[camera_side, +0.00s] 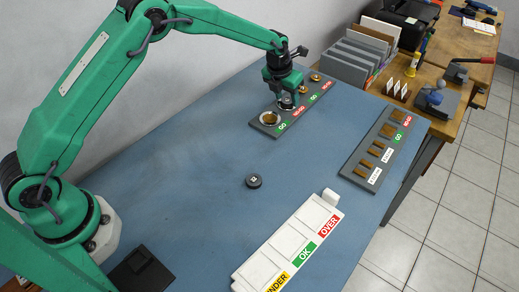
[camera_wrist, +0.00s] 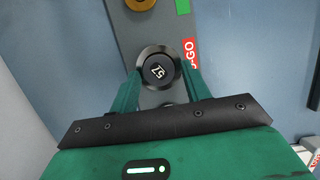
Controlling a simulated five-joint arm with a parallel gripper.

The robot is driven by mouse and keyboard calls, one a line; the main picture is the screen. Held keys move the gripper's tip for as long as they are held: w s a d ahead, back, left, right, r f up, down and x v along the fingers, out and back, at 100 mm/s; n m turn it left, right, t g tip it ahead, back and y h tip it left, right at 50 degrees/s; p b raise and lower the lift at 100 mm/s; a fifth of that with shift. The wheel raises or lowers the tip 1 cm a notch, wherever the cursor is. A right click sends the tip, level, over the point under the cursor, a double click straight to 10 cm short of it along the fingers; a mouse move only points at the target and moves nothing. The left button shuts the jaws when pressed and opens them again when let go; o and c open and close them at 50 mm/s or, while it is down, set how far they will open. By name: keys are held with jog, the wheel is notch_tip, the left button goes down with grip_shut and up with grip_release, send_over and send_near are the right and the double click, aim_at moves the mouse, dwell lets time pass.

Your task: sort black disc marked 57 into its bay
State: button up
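The black disc marked 57 (camera_wrist: 158,69) is between the fingers of my gripper (camera_wrist: 160,74) in the wrist view, which touch it on both sides. It is over the grey gauge plate (camera_wrist: 125,33), near the red NO-GO label (camera_wrist: 190,53). In the side view, my gripper (camera_side: 285,96) points down at the plate (camera_side: 263,128), with the dark disc (camera_side: 285,105) under it. I cannot tell whether the disc rests on the plate. The white bay tray (camera_side: 258,263), labelled UNDER, OK and OVER, lies at the front of the blue table.
A second black disc (camera_side: 254,181) lies on the blue table (camera_side: 190,165), its mark hard to read. A grey rack (camera_side: 364,172) with several brown blocks stands at the right edge. A black pad (camera_side: 139,272) is near my base. The table's middle is otherwise clear.

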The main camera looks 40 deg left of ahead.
aim_at(286, 101)
jog(key=c, duration=0.8)
jog(key=shift+o, duration=0.2)
jog(key=shift+r, duration=2.5)
jog(key=s+d+m, duration=0.2)
jog(key=s+d, duration=0.6)
jog(key=s, duration=0.1)
jog(key=s+d+m+h, duration=0.1)
jog(key=s+d+m, duration=0.1)
jog(key=s+d, duration=0.7)
jog(key=s+d+m+g, duration=0.1)
jog(key=s+d+m, duration=0.2)
jog(key=s+d, duration=0.6)
jog(key=shift+s+f+h, duration=0.1)
jog(key=shift+s+h, duration=0.05)
jog(key=shift+h, duration=0.25)
